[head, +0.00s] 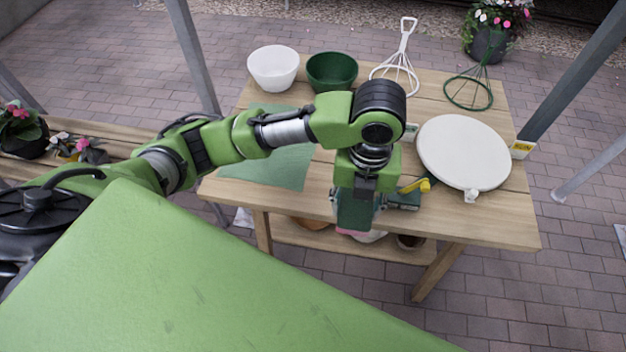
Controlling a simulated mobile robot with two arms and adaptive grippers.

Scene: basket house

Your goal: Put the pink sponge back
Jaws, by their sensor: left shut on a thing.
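My left gripper (357,212) is at the front edge of the wooden table (300,200), pointing down. It is shut, and its fingertips are mostly hidden from this angle. A small patch of pink, the pink sponge (345,232), shows right at the lower end of the gripper, just past the table's front edge. Most of the sponge is hidden. My right gripper is not in view.
On the table are a white bowl (273,67), a green bowl (332,71), a white whisk-like tool (398,66), a green wire one (470,89), a round white board (463,151) and a green cloth (270,168). A yellow-handled item (418,185) lies right of my gripper. A lower shelf (320,236) holds partly hidden things.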

